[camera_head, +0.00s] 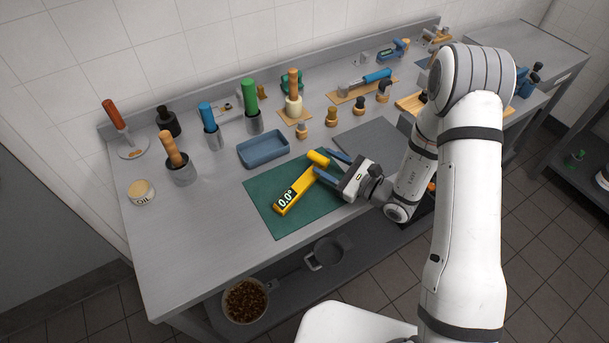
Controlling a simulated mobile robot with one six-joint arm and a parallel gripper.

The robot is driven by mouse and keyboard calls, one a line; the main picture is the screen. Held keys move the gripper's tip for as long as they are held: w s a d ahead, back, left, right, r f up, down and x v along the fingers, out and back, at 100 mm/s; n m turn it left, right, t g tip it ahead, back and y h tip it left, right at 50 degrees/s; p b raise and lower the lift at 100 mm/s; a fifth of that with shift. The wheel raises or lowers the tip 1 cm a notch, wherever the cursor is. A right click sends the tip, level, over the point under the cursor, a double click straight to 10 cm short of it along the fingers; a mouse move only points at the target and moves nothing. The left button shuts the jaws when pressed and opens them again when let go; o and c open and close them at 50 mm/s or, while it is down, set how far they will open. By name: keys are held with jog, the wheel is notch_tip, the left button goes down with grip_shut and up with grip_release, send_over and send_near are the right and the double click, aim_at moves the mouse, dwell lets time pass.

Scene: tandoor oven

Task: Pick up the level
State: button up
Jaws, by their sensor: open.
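The level (295,191) is a yellow bar with a "0.0°" display near its lower left end. It lies at a slant on the dark green mat (265,215). A yellow cylindrical piece (318,158) shows at its upper right end; I cannot tell whether it is part of the level. My gripper (328,165) comes in from the right with its blue fingers open. The fingers are close to the level's upper right end, one above it and one to its lower right. I cannot tell whether they touch it.
A blue tray (263,161) stands behind the mat. Holders with handled tools, such as the green one (250,98), and small wooden-knobbed pieces line the back. A grey mat (365,140) lies right of the green mat. The table's left front (170,255) is clear.

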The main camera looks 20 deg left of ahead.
jog(key=shift+p+x, duration=0.35)
jog(key=shift+x, duration=1.2)
jog(key=shift+c, duration=0.2)
grip_shut()
